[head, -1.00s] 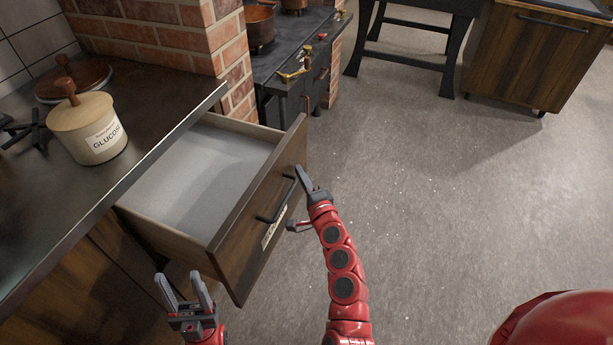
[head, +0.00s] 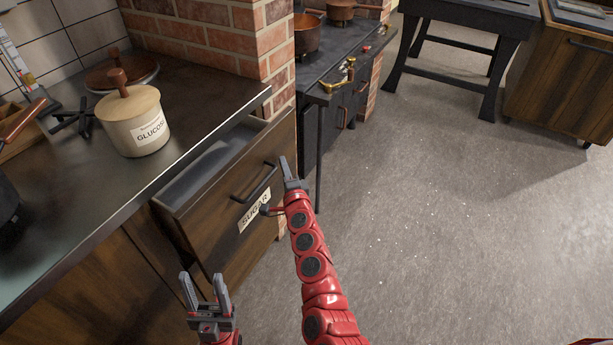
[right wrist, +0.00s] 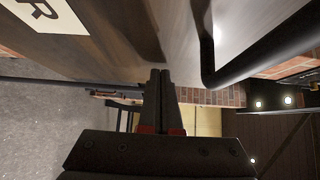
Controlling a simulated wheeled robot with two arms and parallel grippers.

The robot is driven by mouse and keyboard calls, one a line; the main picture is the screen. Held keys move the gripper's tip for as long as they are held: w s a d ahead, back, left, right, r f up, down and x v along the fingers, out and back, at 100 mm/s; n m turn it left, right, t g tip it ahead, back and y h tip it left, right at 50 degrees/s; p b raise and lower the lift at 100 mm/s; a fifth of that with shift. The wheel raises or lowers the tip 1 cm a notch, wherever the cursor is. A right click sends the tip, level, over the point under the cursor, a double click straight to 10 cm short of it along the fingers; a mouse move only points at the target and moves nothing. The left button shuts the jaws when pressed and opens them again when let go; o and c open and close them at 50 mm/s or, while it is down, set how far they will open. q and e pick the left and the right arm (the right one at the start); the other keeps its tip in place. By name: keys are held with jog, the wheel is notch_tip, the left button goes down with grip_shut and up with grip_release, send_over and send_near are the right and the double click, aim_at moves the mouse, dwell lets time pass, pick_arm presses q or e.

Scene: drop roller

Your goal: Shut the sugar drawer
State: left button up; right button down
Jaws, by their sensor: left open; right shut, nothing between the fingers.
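The sugar drawer (head: 225,200) has a dark wooden front with a "SUGAR" label (head: 254,211) and a black bar handle (head: 255,182). It stands partly out from under the counter, with a narrow strip of its inside showing. My right gripper (head: 284,163) is shut and empty, close to the right end of the drawer front, beside the handle. In the right wrist view its fingers (right wrist: 160,78) are together, with the handle (right wrist: 225,75) to their right; contact with the drawer is unclear. My left gripper (head: 206,280) is open and empty, below and in front of the drawer.
A glucose jar (head: 134,121) stands on the dark counter (head: 110,185) above the drawer. A brick pillar (head: 255,50) rises behind it. A stove with copper pots (head: 307,35) is beyond. The floor (head: 420,220) to the right is clear.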

jog(key=w+a+b, duration=0.4)
jog(key=w+a, duration=0.1)
jog(key=a, duration=0.4)
jog(key=shift+w, duration=0.35)
jog(key=shift+a+r, duration=0.1)
jog(key=shift+r, duration=0.15)
